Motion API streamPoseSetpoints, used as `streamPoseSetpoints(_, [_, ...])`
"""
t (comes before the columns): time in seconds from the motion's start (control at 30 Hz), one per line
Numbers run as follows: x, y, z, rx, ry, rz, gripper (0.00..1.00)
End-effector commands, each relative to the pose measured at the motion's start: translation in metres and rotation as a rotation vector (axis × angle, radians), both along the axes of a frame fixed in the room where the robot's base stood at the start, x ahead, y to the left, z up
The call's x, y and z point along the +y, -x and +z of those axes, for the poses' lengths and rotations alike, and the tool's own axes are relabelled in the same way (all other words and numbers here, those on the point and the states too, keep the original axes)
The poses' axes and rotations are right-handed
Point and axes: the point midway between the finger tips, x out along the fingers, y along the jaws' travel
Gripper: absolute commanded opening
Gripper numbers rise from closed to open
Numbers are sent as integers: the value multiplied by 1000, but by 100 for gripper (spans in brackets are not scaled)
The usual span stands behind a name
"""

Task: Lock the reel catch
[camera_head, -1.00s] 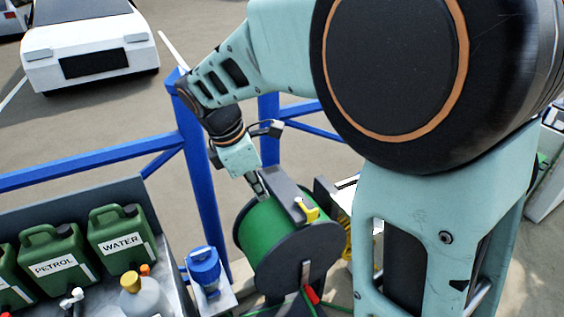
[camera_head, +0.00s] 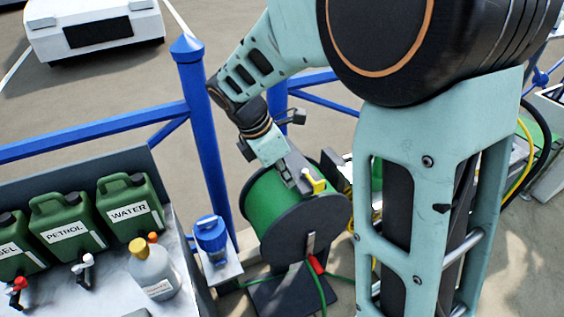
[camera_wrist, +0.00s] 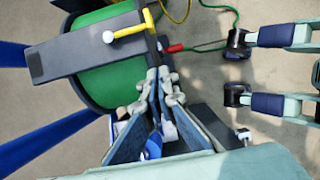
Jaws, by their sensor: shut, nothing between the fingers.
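The reel (camera_head: 265,205) has a green drum between dark round flanges, with a dark bar (camera_wrist: 75,50) across its top. The reel catch is a yellow lever (camera_head: 316,184) on that bar. In the wrist view the yellow lever (camera_wrist: 132,29) lies across the bar, with a white round knob (camera_wrist: 108,37) near its left end. My gripper (camera_head: 290,184) is shut and empty, just left of the lever in the head view. In the wrist view my fingertips (camera_wrist: 159,72) are below the bar's right end, over the drum's edge. I cannot tell whether they touch the reel.
A blue-topped fitting (camera_head: 211,238) stands left of the reel. A counter with green cans (camera_head: 130,208) and a grey bottle (camera_head: 153,270) is farther left. A blue rail post (camera_head: 205,135) rises behind. A red-ended green hose (camera_head: 316,265) hangs at the reel's front.

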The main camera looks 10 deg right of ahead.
Motion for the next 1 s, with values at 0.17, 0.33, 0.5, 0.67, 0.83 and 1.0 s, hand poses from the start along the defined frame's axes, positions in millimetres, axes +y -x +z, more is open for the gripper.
streamPoseSetpoints(0.17, [-14, -4, -38, 4, 1, -1, 0])
streamPoseSetpoints(0.33, [-37, -12, -39, -2, -1, -5, 0])
streamPoseSetpoints(0.5, [-51, -17, -39, -2, -1, -2, 0])
streamPoseSetpoints(0.67, [-53, -18, -40, -2, -1, 0, 0])
streamPoseSetpoints(0.83, [-53, -18, -40, -1, 0, -1, 0])
streamPoseSetpoints(1.0, [-53, -18, -39, -2, -1, 1, 0])
